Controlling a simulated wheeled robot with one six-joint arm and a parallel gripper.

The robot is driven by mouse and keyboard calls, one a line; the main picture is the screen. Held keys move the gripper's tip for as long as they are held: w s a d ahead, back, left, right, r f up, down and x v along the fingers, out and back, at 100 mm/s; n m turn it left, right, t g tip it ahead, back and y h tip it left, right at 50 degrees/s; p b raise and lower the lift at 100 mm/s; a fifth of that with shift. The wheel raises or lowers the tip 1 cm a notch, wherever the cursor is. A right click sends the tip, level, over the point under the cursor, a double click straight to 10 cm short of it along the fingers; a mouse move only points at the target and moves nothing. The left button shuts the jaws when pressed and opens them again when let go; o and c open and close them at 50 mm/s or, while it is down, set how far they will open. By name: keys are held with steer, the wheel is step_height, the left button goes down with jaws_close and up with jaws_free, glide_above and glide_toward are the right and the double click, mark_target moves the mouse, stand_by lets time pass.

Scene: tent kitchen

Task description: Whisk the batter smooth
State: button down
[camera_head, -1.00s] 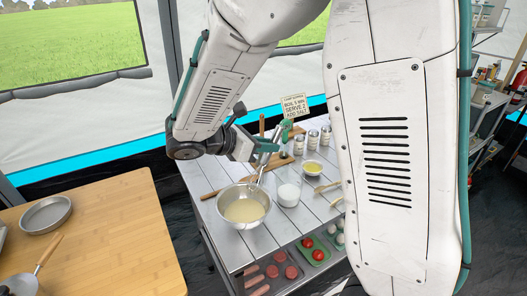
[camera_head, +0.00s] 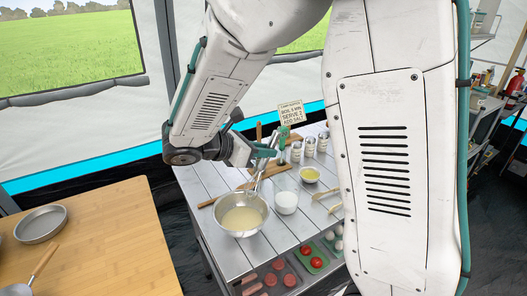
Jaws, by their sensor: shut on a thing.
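A steel mixing bowl (camera_head: 240,230) with pale batter (camera_head: 241,218) in it stands on the slatted metal table. My gripper (camera_head: 268,158) is above and behind the bowl's right side, shut on the whisk. The whisk (camera_head: 259,182) shows as thin metal, slanting down toward the bowl's right rim. Its lower end is too small to tell whether it is in the batter. The grip itself is partly hidden by the jaws.
A white bowl (camera_head: 286,203) stands close to the right of the mixing bowl. A small yellow-filled bowl (camera_head: 309,175), wooden spoons and tins (camera_head: 309,147) lie further right and back. A sign (camera_head: 291,113) stands behind. Trays of food sit below the front edge. A wooden table (camera_head: 90,240) is at left.

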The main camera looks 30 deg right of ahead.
mark_target(273, 135)
steer(key=shift+r, duration=2.3)
